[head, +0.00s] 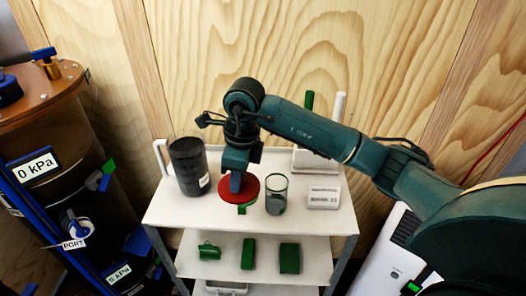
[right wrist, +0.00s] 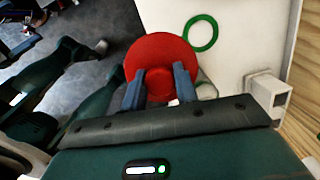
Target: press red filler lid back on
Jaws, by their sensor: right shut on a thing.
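The red lid (head: 246,196) is a round disc with a raised red knob. It is above the white top shelf of a cart, between the dark jar and the clear beaker. My right gripper (head: 236,185) points down at it in the head view. In the right wrist view, the blue fingers of the right gripper (right wrist: 160,88) are shut on the knob of the lid (right wrist: 160,52). What lies under the lid is mostly hidden; a bit of green (head: 243,209) shows at its front edge. I cannot tell whether the lid touches anything below. My left gripper is not in view.
A tall dark jar (head: 188,165) stands left of the lid, and a clear beaker (head: 276,203) with a green rim close right. A white label card (head: 323,197) lies further right. Green blocks (head: 289,258) sit on the lower shelf. A blue-framed tank (head: 45,150) stands left.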

